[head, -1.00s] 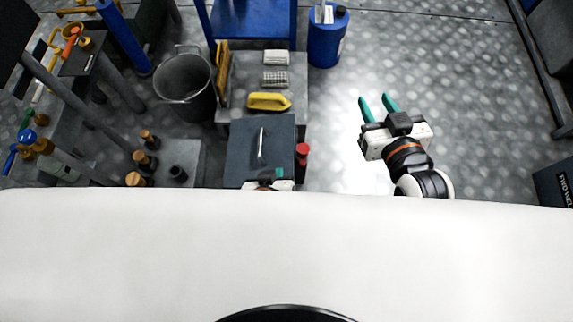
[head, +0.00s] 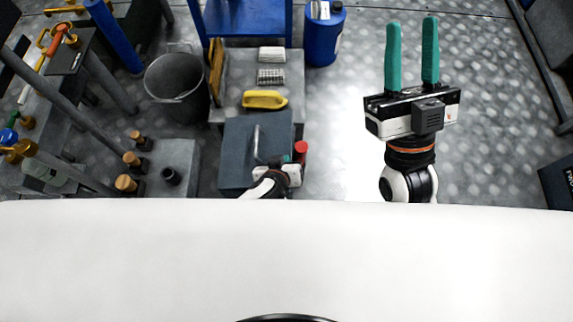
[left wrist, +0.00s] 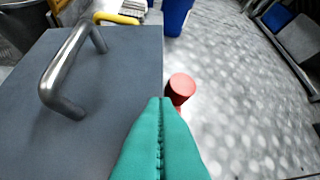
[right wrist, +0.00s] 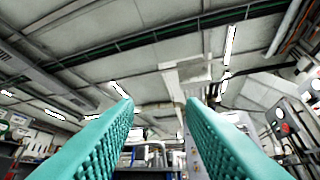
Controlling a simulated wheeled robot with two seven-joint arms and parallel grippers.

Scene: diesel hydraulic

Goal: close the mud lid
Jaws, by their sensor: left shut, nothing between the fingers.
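The mud lid appears to be the dark blue-grey square plate (head: 236,160) with a metal bar handle (head: 256,142). I cannot tell from the head view whether it lies flat or is tilted. The plate (left wrist: 110,80) and its handle (left wrist: 62,72) fill the left side of the left wrist view. My left gripper (head: 281,160) is shut and empty at the plate's near right part, right of the handle. Its closed teal fingers (left wrist: 163,102) overlap the plate's right edge in the left wrist view; contact cannot be told. My right gripper (head: 411,24) is open, empty and raised at right, away from the plate.
A red-capped object (head: 301,148) stands close by the plate's right edge, and shows just beyond my left fingertips (left wrist: 181,87). A yellow-handled brush (head: 264,99) and other items lie behind the plate. A bucket (head: 178,80) stands at left.

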